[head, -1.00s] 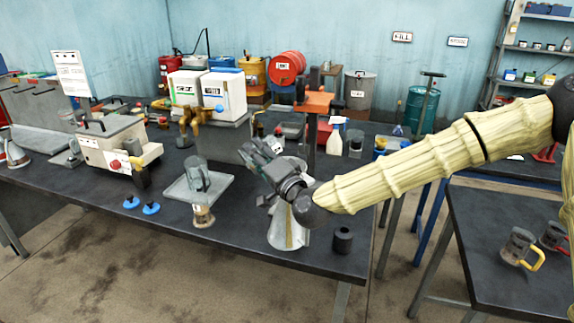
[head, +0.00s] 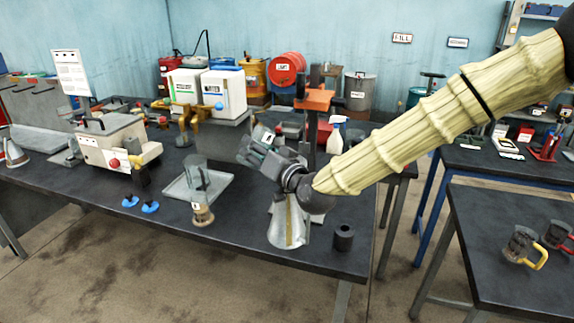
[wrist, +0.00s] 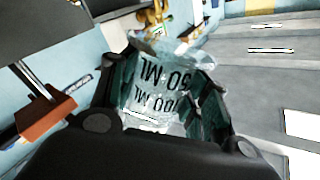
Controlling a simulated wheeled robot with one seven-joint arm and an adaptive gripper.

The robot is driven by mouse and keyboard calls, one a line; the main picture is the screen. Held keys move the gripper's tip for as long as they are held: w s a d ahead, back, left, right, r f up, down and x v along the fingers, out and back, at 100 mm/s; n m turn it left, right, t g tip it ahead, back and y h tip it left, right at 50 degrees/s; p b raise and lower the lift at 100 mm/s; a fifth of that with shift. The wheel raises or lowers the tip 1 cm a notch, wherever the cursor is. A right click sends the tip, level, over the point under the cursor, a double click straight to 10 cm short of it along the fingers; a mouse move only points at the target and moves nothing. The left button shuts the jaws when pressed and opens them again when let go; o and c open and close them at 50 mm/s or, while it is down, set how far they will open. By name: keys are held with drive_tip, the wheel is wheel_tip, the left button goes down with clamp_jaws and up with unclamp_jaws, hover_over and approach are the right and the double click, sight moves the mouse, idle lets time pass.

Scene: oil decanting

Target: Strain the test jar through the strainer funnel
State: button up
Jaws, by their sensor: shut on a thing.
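My gripper (head: 256,146) is shut on a clear jar printed with ML marks, which looks like the test jar (wrist: 160,90). In the wrist view the jar sits between both fingers and its print reads upside down. In the head view the fingers mostly hide it. Below my gripper a pale cone-shaped vessel (head: 287,228), possibly the strainer funnel, stands near the table's front edge; my wrist covers its top. My gripper is above it, with no clear contact. What is inside the jar cannot be told.
A tall clear cylinder (head: 194,172) shows at a metal tray (head: 222,179), left of my gripper, with a small amber-bottomed jar (head: 203,216) in front. A black cylinder (head: 343,238) stands right of the cone. An orange-topped post (head: 314,99) rises close behind my gripper.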

drive_tip(key=shift+a+f+n, duration=0.2)
drive_tip(key=shift+f+n, duration=0.05)
drive_tip(key=shift+n, duration=0.15)
drive_tip(key=shift+s+a+f+n+b, duration=0.2)
drive_tip(key=shift+f+n+b, duration=0.2)
drive_tip(key=shift+f+b, duration=0.2)
drive_tip(key=shift+s+a+f+n+b, duration=0.1)
drive_tip(key=shift+a+f+n+b, duration=0.1)
drive_tip(key=shift+f+n+b, duration=0.35)
wheel_tip(320, 180, down, 7)
drive_tip(key=a+n+b, duration=0.1)
drive_tip(key=n+b, duration=0.2)
drive_tip(key=b, duration=0.1)
drive_tip(key=shift+s+a+g+h+b, duration=0.25)
drive_tip(key=shift+s+g+h+b, duration=0.05)
drive_tip(key=shift+b, duration=0.1)
drive_tip(key=shift+f+n, duration=0.1)
drive_tip(key=shift+n, duration=0.15)
